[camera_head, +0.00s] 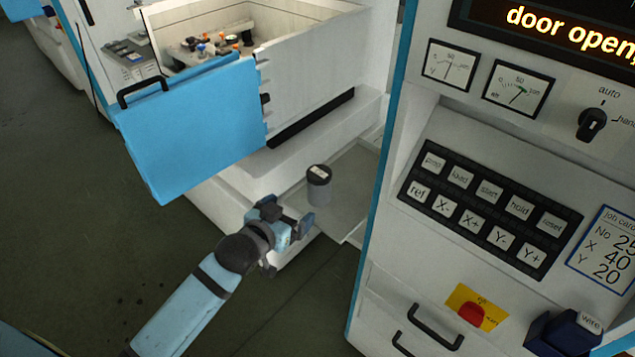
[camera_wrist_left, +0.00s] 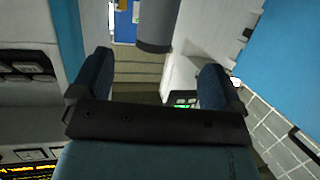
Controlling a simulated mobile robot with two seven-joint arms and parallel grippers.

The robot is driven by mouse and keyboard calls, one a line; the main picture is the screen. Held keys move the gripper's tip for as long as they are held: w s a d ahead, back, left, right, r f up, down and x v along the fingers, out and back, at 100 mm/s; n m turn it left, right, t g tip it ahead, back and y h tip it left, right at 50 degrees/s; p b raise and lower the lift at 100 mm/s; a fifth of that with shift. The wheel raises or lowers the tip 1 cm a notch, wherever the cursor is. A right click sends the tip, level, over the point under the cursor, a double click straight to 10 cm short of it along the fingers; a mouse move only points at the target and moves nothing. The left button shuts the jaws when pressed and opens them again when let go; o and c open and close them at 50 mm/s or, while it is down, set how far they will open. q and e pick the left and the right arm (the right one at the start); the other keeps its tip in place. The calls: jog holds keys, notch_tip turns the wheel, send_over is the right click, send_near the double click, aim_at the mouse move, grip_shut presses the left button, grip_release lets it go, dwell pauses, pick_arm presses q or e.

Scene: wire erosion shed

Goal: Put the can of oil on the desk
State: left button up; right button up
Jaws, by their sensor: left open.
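A dark grey can with a pale label on its lid (camera_head: 319,186), which looks like the can of oil, stands upright on a light grey ledge (camera_head: 350,200) at the foot of the machine. My left gripper (camera_head: 290,217) is open and empty, close in front of the can, its fingers toward it. In the left wrist view the can (camera_wrist_left: 156,28) shows at the top, in line with the gap between the two fingers (camera_wrist_left: 157,75) and beyond them. No desk can be made out. My right gripper is not in view.
A blue door (camera_head: 190,130) stands open on the machine's tank, left of and above the can. A control cabinet (camera_head: 385,270) with buttons and drawer handles rises close on the right. The dark floor (camera_head: 80,220) at left is clear.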

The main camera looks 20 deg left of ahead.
aim_at(313, 194)
pick_arm(q)
jog(key=x, duration=0.7)
jog(key=shift+w+f+p, duration=0.1)
jog(key=shift+p, duration=0.25)
jog(key=shift+w+d+f, duration=0.1)
jog(key=shift+w+d, duration=0.05)
jog(key=shift+w, duration=0.35)
jog(key=p+x, duration=0.1)
jog(key=x, duration=0.3)
jog(key=shift+w+d+f, duration=0.1)
jog(key=shift+w+f, duration=0.05)
jog(key=shift+f, duration=0.1)
jog(key=shift+r, duration=0.1)
jog(key=c, duration=1.2)
